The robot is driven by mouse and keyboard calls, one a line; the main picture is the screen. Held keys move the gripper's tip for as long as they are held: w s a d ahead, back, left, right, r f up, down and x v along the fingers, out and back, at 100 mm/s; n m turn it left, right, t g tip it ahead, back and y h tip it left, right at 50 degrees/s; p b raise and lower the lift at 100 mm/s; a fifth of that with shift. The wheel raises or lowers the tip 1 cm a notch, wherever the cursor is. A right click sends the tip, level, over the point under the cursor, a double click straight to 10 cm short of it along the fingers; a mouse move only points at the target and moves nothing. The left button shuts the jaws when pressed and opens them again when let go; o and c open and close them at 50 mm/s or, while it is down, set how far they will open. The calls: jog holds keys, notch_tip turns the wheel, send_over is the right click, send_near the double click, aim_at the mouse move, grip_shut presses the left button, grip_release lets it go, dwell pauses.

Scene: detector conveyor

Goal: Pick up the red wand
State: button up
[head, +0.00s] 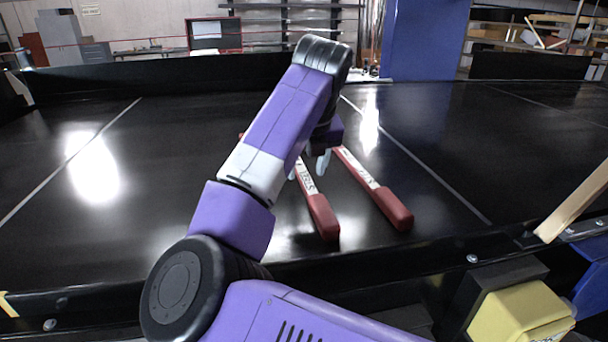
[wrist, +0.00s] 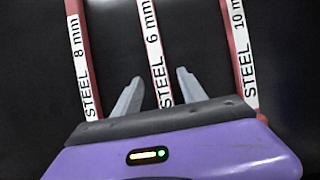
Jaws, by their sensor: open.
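Three red wands with white labels lie side by side on the black belt. In the wrist view they read "STEEL 8 mm" (wrist: 78,55) at left, "STEEL 6 mm" (wrist: 154,50) in the middle and "STEEL 10 mm" (wrist: 241,55) at right. In the head view two wands show clearly, one in the middle (head: 322,218) and one to its right (head: 392,208); my arm hides most of the third. My gripper (head: 308,168) is open over the middle wand. In the wrist view its fingertips (wrist: 160,75) lie either side of the 6 mm wand. I cannot tell their height above it.
The black conveyor belt (head: 130,200) is wide and otherwise clear, with thin pale lines along it. A dark rail (head: 100,300) runs along its near edge. A yellow box (head: 520,312) and a pale wooden bar (head: 575,203) are at the right. A blue pillar (head: 425,40) stands behind.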

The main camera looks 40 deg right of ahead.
jog(key=shift+x, duration=1)
grip_shut()
